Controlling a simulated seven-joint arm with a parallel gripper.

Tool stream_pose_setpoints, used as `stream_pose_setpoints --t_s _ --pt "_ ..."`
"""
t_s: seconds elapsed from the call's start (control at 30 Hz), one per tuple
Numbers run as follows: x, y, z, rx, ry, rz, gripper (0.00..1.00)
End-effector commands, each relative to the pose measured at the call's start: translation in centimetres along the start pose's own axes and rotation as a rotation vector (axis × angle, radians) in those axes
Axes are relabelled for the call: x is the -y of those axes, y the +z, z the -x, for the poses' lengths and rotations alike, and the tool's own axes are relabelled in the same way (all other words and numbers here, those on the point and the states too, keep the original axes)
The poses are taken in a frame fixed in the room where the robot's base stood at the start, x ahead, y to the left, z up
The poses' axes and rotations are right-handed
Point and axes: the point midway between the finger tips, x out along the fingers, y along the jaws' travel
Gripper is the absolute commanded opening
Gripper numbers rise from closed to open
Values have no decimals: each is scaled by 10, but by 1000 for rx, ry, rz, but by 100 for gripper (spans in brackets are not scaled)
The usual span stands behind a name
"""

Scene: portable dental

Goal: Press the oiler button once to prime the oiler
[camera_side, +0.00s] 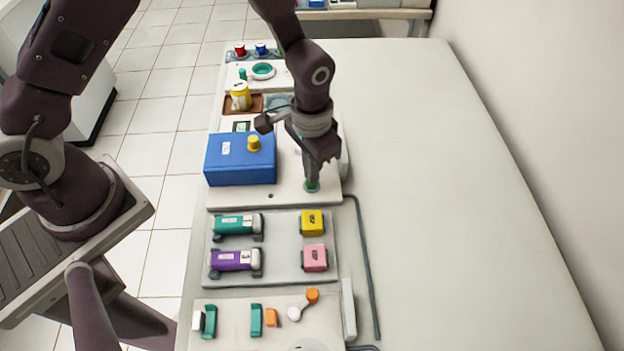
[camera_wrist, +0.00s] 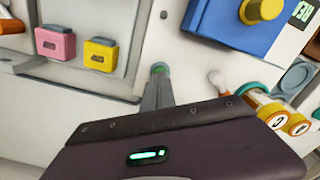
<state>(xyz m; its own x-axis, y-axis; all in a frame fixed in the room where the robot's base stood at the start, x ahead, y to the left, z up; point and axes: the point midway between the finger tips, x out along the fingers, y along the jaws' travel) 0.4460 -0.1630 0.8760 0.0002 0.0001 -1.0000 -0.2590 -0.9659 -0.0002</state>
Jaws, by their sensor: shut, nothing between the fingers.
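The blue box (camera_side: 240,163) with a white label and a yellow round knob (camera_side: 254,144) stands on a white base plate (camera_side: 285,195). A small green button (camera_side: 312,187) sits near the plate's front right corner. My gripper (camera_side: 311,179) is shut and empty, pointing down with its fingertips right at the green button. In the wrist view, the fingertips (camera_wrist: 159,80) meet the green button (camera_wrist: 160,68) and partly cover it; I cannot tell whether they touch or press it. The blue box (camera_wrist: 230,22) and yellow knob (camera_wrist: 262,9) show at the top right there.
In front lies a grey tray (camera_side: 275,256) with green and purple handpieces and yellow and pink blocks. Nearer is a white tray (camera_side: 235,339) with small parts. Behind stand a yellow can (camera_side: 240,96) and a teal ring (camera_side: 263,71). The table's right side (camera_side: 450,200) is clear.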

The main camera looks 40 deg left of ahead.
Motion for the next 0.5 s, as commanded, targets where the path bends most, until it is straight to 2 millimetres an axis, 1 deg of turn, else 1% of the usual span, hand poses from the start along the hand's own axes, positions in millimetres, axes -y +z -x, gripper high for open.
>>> stream_pose_setpoints --t_s 0.5 --pt "0 0 -10 1 0 0 0"
